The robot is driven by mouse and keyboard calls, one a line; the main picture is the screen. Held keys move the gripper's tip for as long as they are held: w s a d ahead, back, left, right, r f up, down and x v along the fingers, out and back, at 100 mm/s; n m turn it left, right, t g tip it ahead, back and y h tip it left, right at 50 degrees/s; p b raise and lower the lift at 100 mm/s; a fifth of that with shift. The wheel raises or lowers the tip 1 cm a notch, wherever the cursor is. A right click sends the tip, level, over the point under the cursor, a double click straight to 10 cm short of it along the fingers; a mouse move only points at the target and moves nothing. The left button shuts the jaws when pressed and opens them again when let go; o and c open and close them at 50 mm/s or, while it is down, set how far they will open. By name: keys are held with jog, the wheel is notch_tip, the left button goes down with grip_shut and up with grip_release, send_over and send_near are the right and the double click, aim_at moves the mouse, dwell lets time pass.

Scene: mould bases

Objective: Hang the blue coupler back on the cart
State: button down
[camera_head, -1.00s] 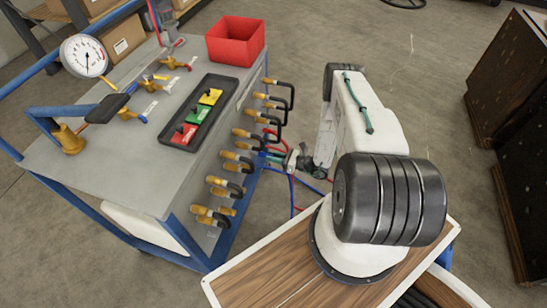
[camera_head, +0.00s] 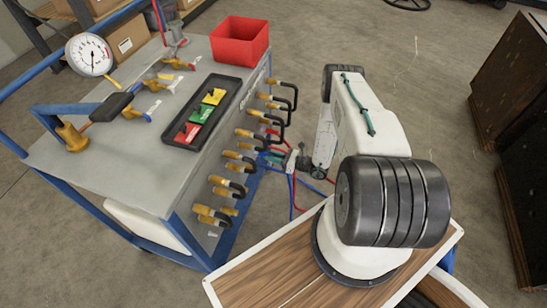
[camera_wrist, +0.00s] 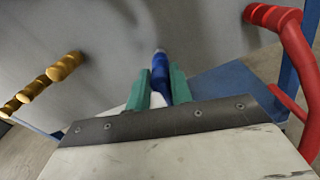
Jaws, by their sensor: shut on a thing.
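My gripper (camera_wrist: 158,88) has two green fingers shut on the blue coupler (camera_wrist: 160,66), which stands between them in the wrist view. The coupler's far end points at the grey side panel of the cart (camera_wrist: 120,30); I cannot tell whether it touches it. The held coupler is too small to make out there.
Several brass couplers with black loops (camera_head: 240,165) stick out from the cart's side. A red coupler with a red hose (camera_wrist: 290,35) is at the right in the wrist view. Red and blue hoses (camera_head: 291,190) hang below. A red bin (camera_head: 239,45) and black tray (camera_head: 203,113) stand on top.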

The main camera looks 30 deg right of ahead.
jog(key=shift+x, duration=0.85)
dwell(0.3)
jog(key=c, duration=0.8)
grip_release()
jog(key=shift+o, duration=0.2)
jog(key=shift+d, duration=0.15)
jog(key=v, duration=0.6)
jog(key=shift+s+d, duration=0.2)
jog(key=shift+s, duration=0.15)
